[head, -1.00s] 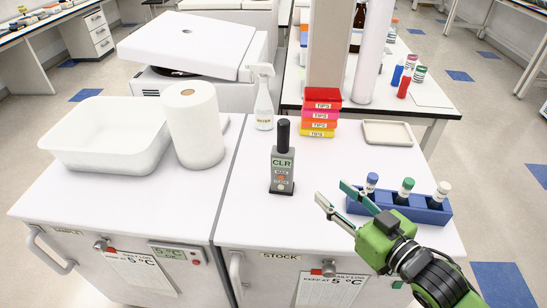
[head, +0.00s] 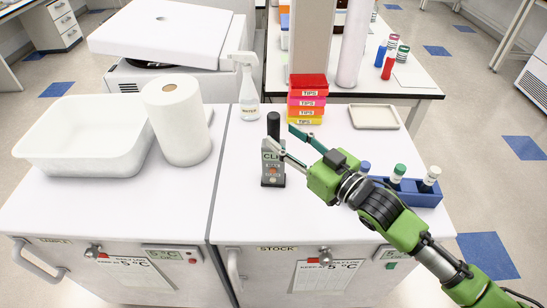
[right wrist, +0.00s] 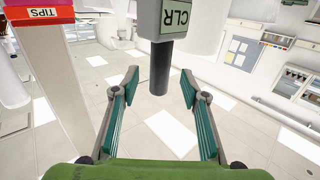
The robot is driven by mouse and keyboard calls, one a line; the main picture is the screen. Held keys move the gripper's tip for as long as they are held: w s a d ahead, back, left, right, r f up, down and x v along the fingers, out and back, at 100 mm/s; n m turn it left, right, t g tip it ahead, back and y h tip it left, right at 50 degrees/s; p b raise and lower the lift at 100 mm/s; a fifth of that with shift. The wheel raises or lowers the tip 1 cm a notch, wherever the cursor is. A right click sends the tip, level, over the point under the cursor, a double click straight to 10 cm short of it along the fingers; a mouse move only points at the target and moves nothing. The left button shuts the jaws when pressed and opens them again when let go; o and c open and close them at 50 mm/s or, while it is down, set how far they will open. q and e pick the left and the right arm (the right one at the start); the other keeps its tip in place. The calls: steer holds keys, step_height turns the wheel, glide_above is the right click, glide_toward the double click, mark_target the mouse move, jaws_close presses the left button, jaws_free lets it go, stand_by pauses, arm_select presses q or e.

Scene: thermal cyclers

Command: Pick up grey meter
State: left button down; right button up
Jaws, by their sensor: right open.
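The grey meter (head: 272,178) stands upright on the white counter, with a dark cylindrical top and a CLR label. My right gripper (head: 278,134) is open, its fingers reaching toward the upper part of the meter from the right. One finger crosses in front of the meter near its label. In the right wrist view the meter (right wrist: 148,18) shows inverted at the top, and its black top lies between the open fingers (right wrist: 160,76), with gaps on both sides. My left gripper is not in view.
Stacked tip boxes (head: 306,100) stand behind the meter. A spray bottle (head: 248,92) and paper roll (head: 177,122) are to its left. A blue rack (head: 420,198) with capped tubes is right, partly behind my arm. A shallow tray (head: 374,117) lies farther back.

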mark_target(278, 133)
steer(key=x, duration=0.2)
steer(key=p+x, duration=0.1)
steer(key=x, duration=0.1)
steer(key=shift+w+a+f, duration=0.2)
steer(key=shift+w+a, duration=0.15)
steer(key=shift+w, duration=0.05)
steer(key=shift+s, duration=0.1)
steer(key=shift+c, duration=0.7)
jaws_close()
